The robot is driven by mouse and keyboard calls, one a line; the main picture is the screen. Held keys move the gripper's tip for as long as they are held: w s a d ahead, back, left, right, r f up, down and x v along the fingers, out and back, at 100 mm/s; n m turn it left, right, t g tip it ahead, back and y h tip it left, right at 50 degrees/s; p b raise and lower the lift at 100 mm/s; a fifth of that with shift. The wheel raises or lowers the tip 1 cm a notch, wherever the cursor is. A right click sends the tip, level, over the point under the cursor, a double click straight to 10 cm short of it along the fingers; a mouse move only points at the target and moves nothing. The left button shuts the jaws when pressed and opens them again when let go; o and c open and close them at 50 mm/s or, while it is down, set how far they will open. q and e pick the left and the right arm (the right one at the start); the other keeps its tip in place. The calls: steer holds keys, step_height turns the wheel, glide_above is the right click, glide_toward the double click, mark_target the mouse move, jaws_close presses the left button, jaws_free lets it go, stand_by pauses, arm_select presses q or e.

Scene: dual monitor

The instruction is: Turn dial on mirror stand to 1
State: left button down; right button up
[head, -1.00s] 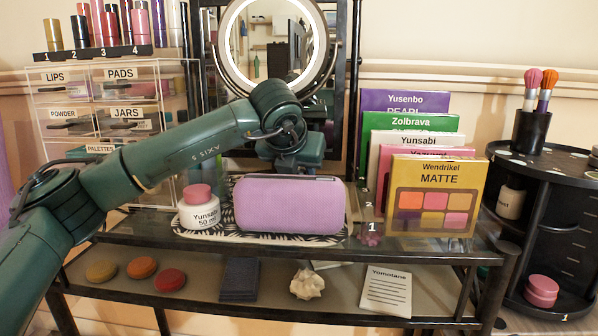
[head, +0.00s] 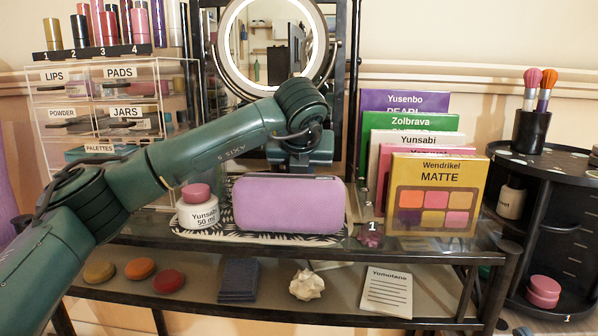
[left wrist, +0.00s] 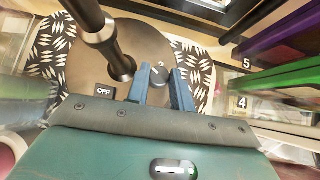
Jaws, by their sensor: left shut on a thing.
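The round lit mirror (head: 263,52) stands at the back of the glass shelf in the head view. Its brown round base (left wrist: 88,68) lies on a black-and-white patterned mat in the left wrist view, with a dark post rising from it. A grey dial (left wrist: 159,76) sits on the base, with a small mark like a 2 by it. An OFF label (left wrist: 104,91) is to its left. My left gripper (left wrist: 159,80) has its blue fingers on either side of the dial, shut on it. In the head view the fingers are hidden behind the purple case. My right gripper is not in view.
The purple case (head: 289,205) and a white jar with a pink lid (head: 198,208) stand in front of the mirror. Upright palettes (head: 437,196) stand to the right, close to my wrist. A clear drawer organizer (head: 110,112) is at the left.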

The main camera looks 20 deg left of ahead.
arm_select(q)
steer(key=c, duration=1.5)
jaws_free()
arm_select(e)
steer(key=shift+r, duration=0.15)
